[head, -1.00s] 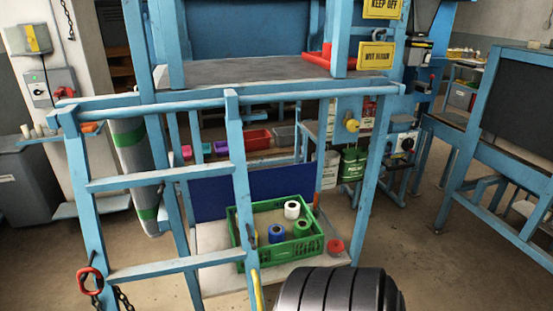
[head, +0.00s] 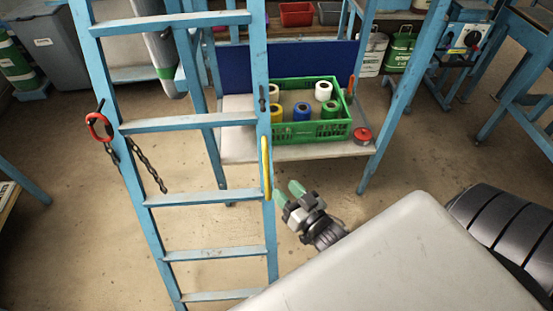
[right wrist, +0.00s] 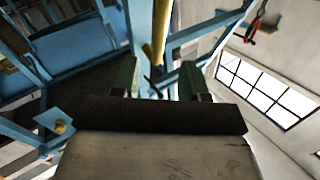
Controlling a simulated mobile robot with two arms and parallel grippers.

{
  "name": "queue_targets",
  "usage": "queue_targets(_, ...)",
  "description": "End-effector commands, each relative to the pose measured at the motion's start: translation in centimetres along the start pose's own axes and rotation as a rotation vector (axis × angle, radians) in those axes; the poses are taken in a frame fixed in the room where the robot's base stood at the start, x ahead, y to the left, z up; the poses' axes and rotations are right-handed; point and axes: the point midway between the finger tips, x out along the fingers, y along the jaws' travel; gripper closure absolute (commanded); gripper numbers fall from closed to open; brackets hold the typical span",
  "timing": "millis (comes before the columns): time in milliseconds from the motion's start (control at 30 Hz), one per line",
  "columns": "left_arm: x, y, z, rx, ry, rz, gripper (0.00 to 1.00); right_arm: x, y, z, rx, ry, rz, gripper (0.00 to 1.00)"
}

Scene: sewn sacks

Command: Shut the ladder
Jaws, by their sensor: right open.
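The blue ladder (head: 186,122) stands in front of me with several flat rungs. Its top is out of view in the head view. A yellow handle (head: 266,167) runs along its right rail. A red ring (head: 98,126) with a dark chain hangs at the left rail. My right gripper (head: 289,192) is open, with green fingertips, just right of and a little below the handle, apart from it. In the right wrist view, the yellow handle (right wrist: 161,32) lies ahead, between and beyond the open fingers (right wrist: 159,82). My left gripper is not in view.
Behind the ladder, a green crate (head: 338,129) holding several coloured rolls sits on a low shelf (head: 250,149). A red roll (head: 362,135) lies beside it. Blue frame posts (head: 405,90) stand to the right.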

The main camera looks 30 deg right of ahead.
Motion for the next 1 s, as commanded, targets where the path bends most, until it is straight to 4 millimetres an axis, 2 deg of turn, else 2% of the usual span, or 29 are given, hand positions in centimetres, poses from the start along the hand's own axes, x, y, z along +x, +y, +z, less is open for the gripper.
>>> queue_targets(200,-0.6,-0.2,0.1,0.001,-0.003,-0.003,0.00,4.4,0.0,-0.2,-0.001,0.002,0.000,0.56)
queue_targets(433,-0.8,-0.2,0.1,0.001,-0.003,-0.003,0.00,7.8,0.0,0.0,0.000,0.000,0.000,0.56)
queue_targets(600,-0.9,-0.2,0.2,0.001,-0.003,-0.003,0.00,8.8,0.0,0.0,0.000,-0.002,0.001,0.56)
queue_targets(867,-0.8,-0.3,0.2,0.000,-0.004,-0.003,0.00,8.9,0.0,0.1,0.000,-0.002,0.001,0.56)
queue_targets(1000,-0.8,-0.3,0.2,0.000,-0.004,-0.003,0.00,8.8,0.0,0.1,0.000,-0.002,0.001,0.76)
